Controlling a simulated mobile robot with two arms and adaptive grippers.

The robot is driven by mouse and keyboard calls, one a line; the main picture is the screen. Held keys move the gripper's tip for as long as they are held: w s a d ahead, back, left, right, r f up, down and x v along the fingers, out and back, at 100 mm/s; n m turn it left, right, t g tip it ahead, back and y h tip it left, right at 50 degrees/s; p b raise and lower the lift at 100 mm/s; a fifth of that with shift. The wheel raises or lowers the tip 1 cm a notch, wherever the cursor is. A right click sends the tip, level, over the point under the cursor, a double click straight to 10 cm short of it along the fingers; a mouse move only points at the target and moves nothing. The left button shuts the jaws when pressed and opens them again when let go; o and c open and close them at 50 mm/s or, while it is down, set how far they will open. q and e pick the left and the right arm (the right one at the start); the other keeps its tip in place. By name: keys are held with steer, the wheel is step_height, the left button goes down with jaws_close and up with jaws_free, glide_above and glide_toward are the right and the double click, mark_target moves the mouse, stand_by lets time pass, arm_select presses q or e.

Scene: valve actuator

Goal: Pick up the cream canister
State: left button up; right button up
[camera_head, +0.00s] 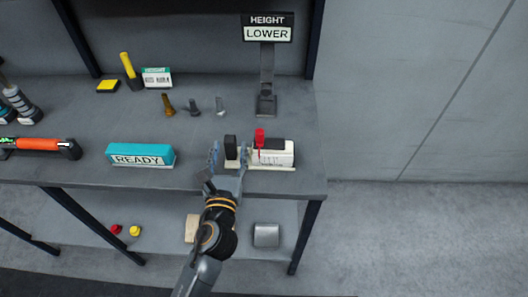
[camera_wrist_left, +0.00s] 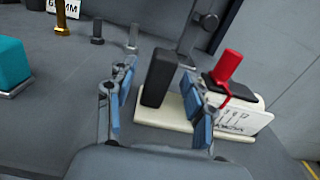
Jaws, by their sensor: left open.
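My left gripper (camera_head: 228,167) is open at the front edge of the bench top. In the left wrist view its blue-padded fingers (camera_wrist_left: 160,98) are apart, with a black upright block (camera_wrist_left: 158,77) showing between and beyond them. I cannot tell whether they touch it. The block (camera_head: 231,147) stands on a cream base beside a cream-white unit (camera_head: 284,154) with a red handle (camera_head: 259,138). I see no clear cream canister on the bench top. A tan-cream object (camera_head: 190,228) on the lower shelf is partly hidden by my left arm. My right gripper is not in view.
A teal READY box (camera_head: 141,155) lies left of the gripper. Several small bolts (camera_head: 193,106) stand behind. A post carries the HEIGHT LOWER sign (camera_head: 267,28). A grey block (camera_head: 266,235) is on the lower shelf. Bench space between READY box and gripper is clear.

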arm_select(q)
steer(key=shift+w+f, duration=0.1)
steer(key=shift+w, duration=1.05)
steer(key=shift+s, duration=0.1)
jaws_close()
steer(key=shift+r, duration=0.2)
step_height(320, 180, up, 8)
steer(key=shift+r, duration=0.25)
steer(key=shift+f, duration=3.95)
